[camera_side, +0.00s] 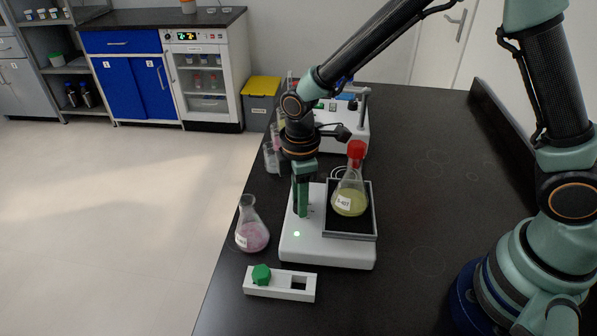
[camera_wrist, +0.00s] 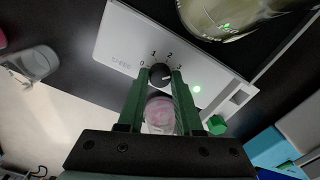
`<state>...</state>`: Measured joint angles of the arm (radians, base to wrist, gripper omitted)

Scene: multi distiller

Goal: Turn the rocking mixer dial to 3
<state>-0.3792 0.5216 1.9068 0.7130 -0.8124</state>
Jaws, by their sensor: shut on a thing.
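The white rocking mixer (camera_side: 325,254) stands on the black bench, with a green light lit on its body. Its black dial (camera_wrist: 160,74) shows in the wrist view, with the marks 0, 1, 2 and 3 around it. A small pale mark on the dial faces the right side, near the 3; its exact angle is hard to read. My gripper (camera_wrist: 158,78) points down with its green fingers shut on the dial's two sides. In the side view my gripper (camera_side: 301,213) hides the dial.
A red-capped flask (camera_side: 350,200) of yellow-green liquid sits tilted on the mixer's black platform. A flask of pink liquid (camera_side: 252,236) stands left of the mixer. A white holder (camera_side: 293,294) with a green stopper (camera_side: 261,274) lies in front. Another white device (camera_side: 345,135) stands behind.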

